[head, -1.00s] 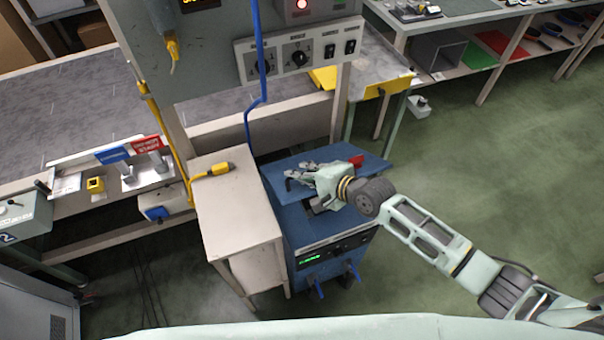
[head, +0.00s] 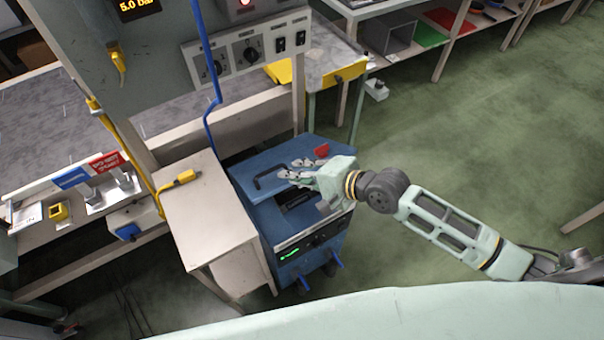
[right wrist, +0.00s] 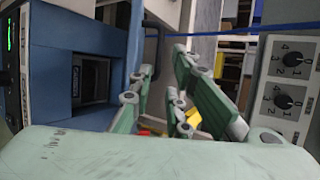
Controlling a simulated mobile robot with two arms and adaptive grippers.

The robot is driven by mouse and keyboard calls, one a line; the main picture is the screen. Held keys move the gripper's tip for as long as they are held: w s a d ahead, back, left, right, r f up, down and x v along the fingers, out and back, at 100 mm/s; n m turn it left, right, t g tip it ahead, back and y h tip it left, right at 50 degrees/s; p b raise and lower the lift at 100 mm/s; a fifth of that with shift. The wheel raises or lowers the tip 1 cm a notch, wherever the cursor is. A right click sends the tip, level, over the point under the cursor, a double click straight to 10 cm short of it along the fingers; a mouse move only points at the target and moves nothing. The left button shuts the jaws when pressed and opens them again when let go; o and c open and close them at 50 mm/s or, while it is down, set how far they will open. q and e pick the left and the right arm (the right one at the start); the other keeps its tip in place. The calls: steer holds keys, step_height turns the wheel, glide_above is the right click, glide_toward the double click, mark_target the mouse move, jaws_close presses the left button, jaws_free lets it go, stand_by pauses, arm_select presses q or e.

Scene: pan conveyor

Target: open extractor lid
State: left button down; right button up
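The extractor is a blue cabinet (head: 254,214) with a green-lit front panel. Its blue lid (head: 262,163) with a black handle (head: 268,181) lies toward the back, and a dark opening (head: 298,201) shows in front of it. The right wrist view also shows the dark recess (right wrist: 92,80) and a blue panel beside it (right wrist: 135,50), apparently the lid edge-on. My right gripper (head: 297,169) is over the lid, right of the handle. Its fingers (right wrist: 172,98) are apart with nothing between them; contact with the lid is unclear. My left gripper is not in view.
A beige stand (head: 205,205) is close on the left, with a yellow connector (head: 182,181) on top. A grey control panel (head: 250,50) with knobs and a hanging blue hose (head: 205,120) rise behind. Green floor (head: 450,150) is free on the right.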

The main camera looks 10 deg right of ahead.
steer(key=shift+v, duration=0.8)
